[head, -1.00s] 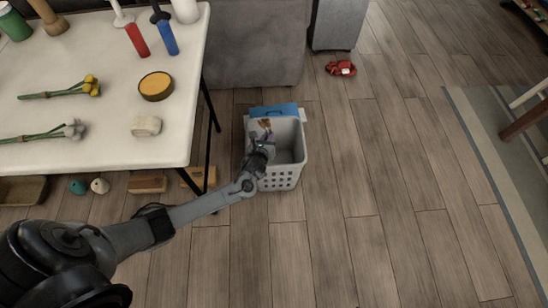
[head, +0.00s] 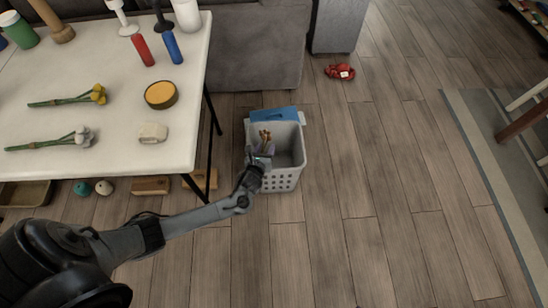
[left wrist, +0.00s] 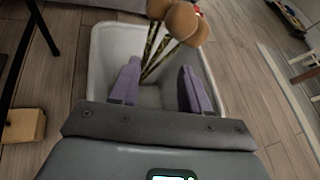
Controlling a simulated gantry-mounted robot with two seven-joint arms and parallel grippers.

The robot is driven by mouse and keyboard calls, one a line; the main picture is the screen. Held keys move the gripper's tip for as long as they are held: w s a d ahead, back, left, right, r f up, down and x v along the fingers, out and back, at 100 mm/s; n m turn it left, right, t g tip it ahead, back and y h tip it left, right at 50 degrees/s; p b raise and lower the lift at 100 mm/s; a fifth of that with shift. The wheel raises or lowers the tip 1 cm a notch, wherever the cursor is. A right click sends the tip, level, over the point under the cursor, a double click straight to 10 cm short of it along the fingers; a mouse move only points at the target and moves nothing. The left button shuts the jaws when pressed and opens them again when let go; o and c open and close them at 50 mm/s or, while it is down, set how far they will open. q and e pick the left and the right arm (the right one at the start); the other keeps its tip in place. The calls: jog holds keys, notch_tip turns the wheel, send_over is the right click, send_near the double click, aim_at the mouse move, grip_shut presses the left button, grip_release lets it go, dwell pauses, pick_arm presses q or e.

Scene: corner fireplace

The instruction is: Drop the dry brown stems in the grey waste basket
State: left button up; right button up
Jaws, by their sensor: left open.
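The grey waste basket (head: 290,179) stands on the floor right of the table; its pale inside walls also fill much of the left wrist view (left wrist: 108,45). The dry brown stems (head: 265,135) show at the basket's mouth. In the left wrist view their round brown heads (left wrist: 180,20) lie beyond my fingers, with thin dark-and-yellow stalks running down between them. My left gripper (head: 262,154) is at the basket's near left part, its fingers (left wrist: 160,85) spread apart with a gap around the stalks. Whether the stems touch the basket is unclear. My right gripper is out of view.
A white table (head: 110,150) at left holds yellow flowers (head: 75,98), pale flowers (head: 55,139), a round yellow-topped tin (head: 161,95) and candles. A blue object (head: 272,114) is at the basket's back.

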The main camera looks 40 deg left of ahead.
pick_arm(q)
jog(key=shift+p+v, duration=1.3)
jog(key=shift+v, duration=1.55)
